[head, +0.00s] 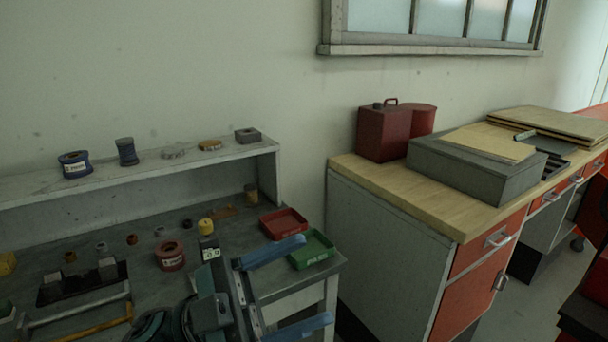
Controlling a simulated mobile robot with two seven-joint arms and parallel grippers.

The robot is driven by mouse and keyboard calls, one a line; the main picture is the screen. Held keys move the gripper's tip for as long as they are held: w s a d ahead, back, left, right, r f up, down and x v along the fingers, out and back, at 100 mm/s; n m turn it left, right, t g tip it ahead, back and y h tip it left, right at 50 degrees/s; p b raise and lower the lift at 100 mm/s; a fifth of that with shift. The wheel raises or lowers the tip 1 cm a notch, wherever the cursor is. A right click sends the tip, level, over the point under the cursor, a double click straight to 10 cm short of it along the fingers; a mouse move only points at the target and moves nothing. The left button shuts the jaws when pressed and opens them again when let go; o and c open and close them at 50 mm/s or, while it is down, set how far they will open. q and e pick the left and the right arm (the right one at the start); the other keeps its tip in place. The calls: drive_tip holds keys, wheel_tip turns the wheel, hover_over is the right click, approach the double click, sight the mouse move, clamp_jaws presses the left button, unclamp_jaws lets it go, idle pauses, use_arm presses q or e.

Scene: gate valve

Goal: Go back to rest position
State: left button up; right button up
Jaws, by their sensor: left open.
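My left gripper (316,278) is at the bottom centre, at the right end of the grey workbench (130,235). Its two blue fingers are spread wide apart and point right, with nothing held between them. The upper finger overlaps the edges of a red tray (284,222) and a green tray (312,249). I cannot tell whether it touches them. My left arm covers part of the bench front. No gate valve can be made out. My right gripper is not in view.
A shelf (105,178) with spools and small parts runs along the bench back. Small parts and a red-brown spool (170,256) lie on the bench. Right of it stands a wood-topped cabinet (440,195) with a red can (383,133) and grey box (470,170).

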use_arm(q)
drive_tip(key=w+a+f+n+t+y, duration=0.4)
drive_tip(key=f+n+t+y, duration=0.4)
drive_tip(key=f+n+t, duration=0.15)
drive_tip(key=w+a+f+n+t+y, duration=0.4)
drive_tip(key=f+n+t+y, duration=0.3)
drive_tip(key=f+n+t, duration=0.3)
drive_tip(key=s+a+f+n+g+y, duration=0.2)
drive_tip(key=s+f, duration=0.4)
drive_tip(key=f, duration=0.4)
drive_tip(key=s+a+f+n+g+y, duration=0.2)
drive_tip(key=s+f+g, duration=0.4)
drive_tip(key=f, duration=0.4)
drive_tip(key=shift+a+f+y, duration=0.35)
drive_tip(key=shift+a+y, duration=0.25)
drive_tip(key=shift+y, duration=0.4)
